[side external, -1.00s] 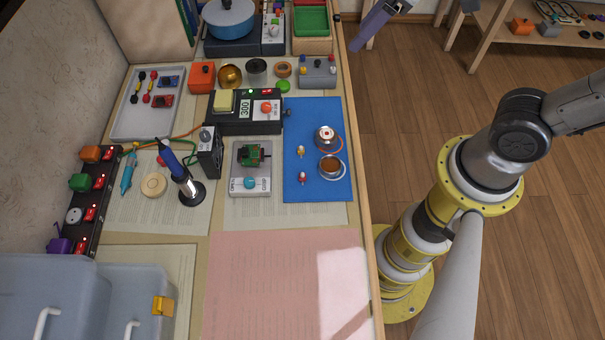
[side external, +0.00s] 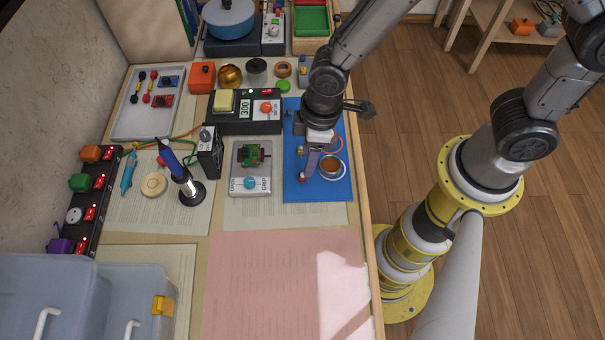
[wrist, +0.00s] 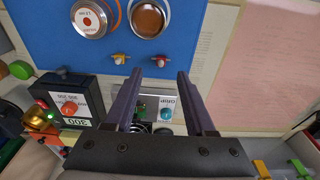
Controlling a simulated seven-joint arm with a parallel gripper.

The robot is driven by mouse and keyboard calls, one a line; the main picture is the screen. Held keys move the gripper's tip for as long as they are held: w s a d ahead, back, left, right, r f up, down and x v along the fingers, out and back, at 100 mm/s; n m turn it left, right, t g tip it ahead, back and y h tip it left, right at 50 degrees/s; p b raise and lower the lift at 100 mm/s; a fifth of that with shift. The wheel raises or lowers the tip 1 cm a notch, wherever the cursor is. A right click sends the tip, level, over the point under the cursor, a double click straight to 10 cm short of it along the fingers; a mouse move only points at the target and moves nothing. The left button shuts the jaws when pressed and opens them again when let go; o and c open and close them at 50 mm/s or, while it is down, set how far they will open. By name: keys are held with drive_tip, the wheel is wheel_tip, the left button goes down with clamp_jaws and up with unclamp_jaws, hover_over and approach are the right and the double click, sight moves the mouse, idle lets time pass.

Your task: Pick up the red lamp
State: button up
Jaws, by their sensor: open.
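The red lamp (side external: 302,178) is a small red-topped bulb on the blue mat (side external: 335,194). In the wrist view the red lamp (wrist: 160,61) shows just beyond the fingertips, roughly centred between them. My gripper (side external: 311,172) is over the mat, pointing down close to the lamp. In the wrist view my gripper (wrist: 158,74) has its two dark purple fingers apart with nothing between them. A similar yellow lamp (wrist: 119,58) lies to the left in that view, apart from the red one. The exact height of the fingertips above the mat is hard to tell.
A round copper-coloured dish (side external: 330,166) and a round metal piece with a red centre (wrist: 90,18) are on the mat. A grey tray with a green component (side external: 250,168) stands left of the mat. A black power unit (side external: 237,124) is behind it. The pink sheet (side external: 270,265) is clear.

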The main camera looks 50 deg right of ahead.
drive_tip(key=shift+w+a+f, duration=0.1)
drive_tip(key=shift+a+f, duration=0.05)
drive_tip(key=shift+f, duration=0.85)
drive_tip(key=shift+w+a+f, duration=0.1)
drive_tip(key=shift+a+f, duration=0.05)
drive_tip(key=shift+f, duration=0.8)
drive_tip(key=shift+w+a+f, duration=0.1)
drive_tip(key=shift+a+f, duration=0.05)
drive_tip(key=shift+f, duration=0.85)
drive_tip(key=shift+c, duration=0.2)
clamp_jaws()
